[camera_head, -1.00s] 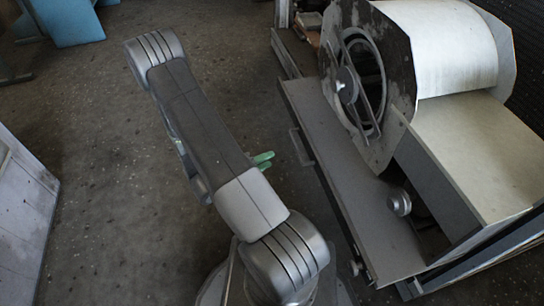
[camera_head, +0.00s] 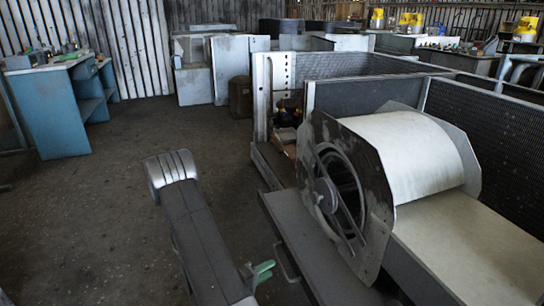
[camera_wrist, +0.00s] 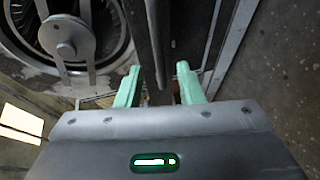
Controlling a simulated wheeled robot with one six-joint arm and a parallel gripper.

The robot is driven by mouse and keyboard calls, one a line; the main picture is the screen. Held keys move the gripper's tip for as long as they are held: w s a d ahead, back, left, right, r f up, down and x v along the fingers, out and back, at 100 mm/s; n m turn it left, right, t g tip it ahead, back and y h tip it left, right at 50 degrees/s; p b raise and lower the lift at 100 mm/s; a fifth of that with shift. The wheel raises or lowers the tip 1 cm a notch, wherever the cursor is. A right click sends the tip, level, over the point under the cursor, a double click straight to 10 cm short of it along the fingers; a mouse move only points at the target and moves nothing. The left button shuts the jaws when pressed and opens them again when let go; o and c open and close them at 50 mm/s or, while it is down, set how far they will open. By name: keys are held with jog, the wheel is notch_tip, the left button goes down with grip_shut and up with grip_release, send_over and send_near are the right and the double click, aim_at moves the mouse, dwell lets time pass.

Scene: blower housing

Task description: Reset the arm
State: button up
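My gripper (camera_head: 262,271) shows at the bottom of the head view, its green fingers partly hidden behind my grey arm. In the wrist view my gripper (camera_wrist: 159,78) has its two green fingers apart. A dark bar (camera_wrist: 157,40) shows between them; I cannot tell how near it is, but the fingers are not closed on it. My arm is bent and reaches forward beside the blower housing (camera_head: 349,195), a white drum with worn metal side plates. Its round opening and hub (camera_wrist: 67,50) show at the upper left of the wrist view.
A grey base panel with a handle (camera_head: 287,263) runs below the housing, close to my gripper. A blue workbench (camera_head: 52,105) stands at the far left. Grey cabinets (camera_head: 228,70) stand at the back. The floor (camera_head: 110,190) left of my arm is clear.

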aim_at(279, 263)
jog(key=b+x, duration=0.1)
jog(key=x, duration=0.4)
jog(key=shift+w+d+f, duration=0.15)
jog(key=shift+w+d, duration=0.05)
jog(key=shift+d, duration=0.1)
jog(key=shift+w+d, duration=0.25)
